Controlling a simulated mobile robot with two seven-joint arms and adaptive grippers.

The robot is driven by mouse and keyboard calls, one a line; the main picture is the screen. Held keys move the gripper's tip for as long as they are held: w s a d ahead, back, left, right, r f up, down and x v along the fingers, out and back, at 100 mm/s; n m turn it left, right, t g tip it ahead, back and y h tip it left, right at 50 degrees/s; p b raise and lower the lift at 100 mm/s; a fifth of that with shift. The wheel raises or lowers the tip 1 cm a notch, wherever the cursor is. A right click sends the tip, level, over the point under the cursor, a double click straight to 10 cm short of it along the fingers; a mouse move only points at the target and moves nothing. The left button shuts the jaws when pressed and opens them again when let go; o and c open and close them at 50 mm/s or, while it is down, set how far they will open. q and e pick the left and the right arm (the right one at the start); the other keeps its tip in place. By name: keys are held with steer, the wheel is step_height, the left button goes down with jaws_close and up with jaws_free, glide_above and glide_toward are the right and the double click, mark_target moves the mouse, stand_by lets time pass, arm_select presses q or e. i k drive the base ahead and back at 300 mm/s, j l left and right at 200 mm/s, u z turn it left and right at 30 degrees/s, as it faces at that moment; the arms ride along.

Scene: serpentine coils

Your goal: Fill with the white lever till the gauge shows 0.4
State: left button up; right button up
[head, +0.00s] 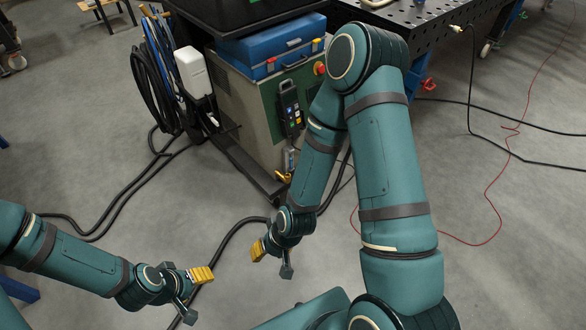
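A green and beige cabinet (252,118) stands at the upper middle. A black panel (290,108) with a small blue and white display hangs on its front. Below the panel is a small clear-looking part (290,158) with a brass-coloured fitting (284,177); I cannot tell whether this is the gauge. I cannot make out a white lever; my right arm covers part of the cabinet's right side. My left gripper (201,275), with yellow fingers, is over bare floor at the lower left. My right gripper (258,250) is below the cabinet, apart from it. Both seem empty; their finger gaps are unclear.
A blue case (272,50) lies on the cabinet, near a red and yellow knob (319,68). A white container (193,72) and coiled black hoses (155,75) are on its left. Black cables and a red cable (487,190) cross the floor. A perforated table (430,28) stands behind.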

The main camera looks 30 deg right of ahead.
mark_target(210, 115)
steer(key=k+l, duration=0.1)
steer(key=l, duration=1)
steer(key=k+l, duration=0.15)
steer(key=l, duration=0.35)
steer(key=k+l, duration=0.1)
steer(key=l, duration=0.45)
steer(key=i, duration=2)
